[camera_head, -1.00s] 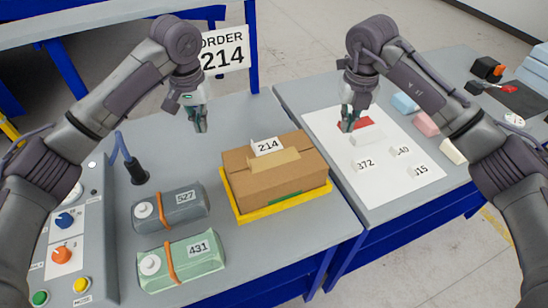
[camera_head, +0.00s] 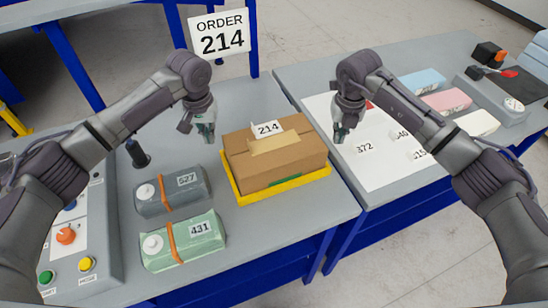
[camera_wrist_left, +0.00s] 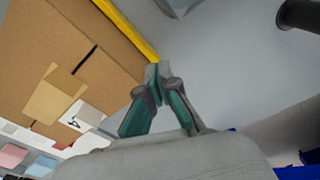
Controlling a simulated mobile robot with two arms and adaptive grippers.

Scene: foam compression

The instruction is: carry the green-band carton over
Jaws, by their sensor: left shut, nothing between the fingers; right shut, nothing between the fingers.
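The brown carton (camera_head: 262,171) with a green band (camera_head: 286,183) low on its front side sits in a yellow tray (camera_head: 246,200) on the left table. A 214 tag stands on its top beside a strip of tan tape. My left gripper (camera_head: 209,139) is shut and empty, just left of the carton's far left corner. In the left wrist view the gripper (camera_wrist_left: 156,92) points toward the table beside the carton (camera_wrist_left: 60,62) and the tray's yellow edge (camera_wrist_left: 128,30). My right gripper (camera_head: 338,136) is shut and empty, right of the carton and apart from it.
A grey pack marked 527 (camera_head: 172,195) and a green pack marked 431 (camera_head: 180,248) lie left of the tray. A control panel (camera_head: 92,240) is at far left. A white sheet (camera_head: 385,174) with number tags lies on the right table. An ORDER 214 sign (camera_head: 220,34) stands behind.

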